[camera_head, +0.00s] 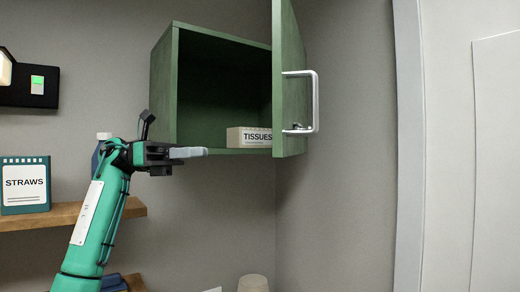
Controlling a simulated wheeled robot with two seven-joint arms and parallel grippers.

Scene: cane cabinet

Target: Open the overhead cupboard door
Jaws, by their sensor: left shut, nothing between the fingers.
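The green overhead cupboard (162,95) hangs on the wall, upper centre. Its door (288,85) is hinged on the right side and stands wide open, showing the dark interior. A white bar handle (315,102) is on the door's face, toward the right. My left gripper (203,152) is at the end of the green arm, in front of the cupboard's lower edge. It is shut and empty, apart from the door and its handle. My right gripper is not in the view.
A box marked TISSUES (248,137) sits inside the cupboard. A box marked STRAWS (25,185) stands on a wooden shelf (50,217) at the left, near my arm. A black wall device (28,85) is at upper left. The wall right of the door is clear.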

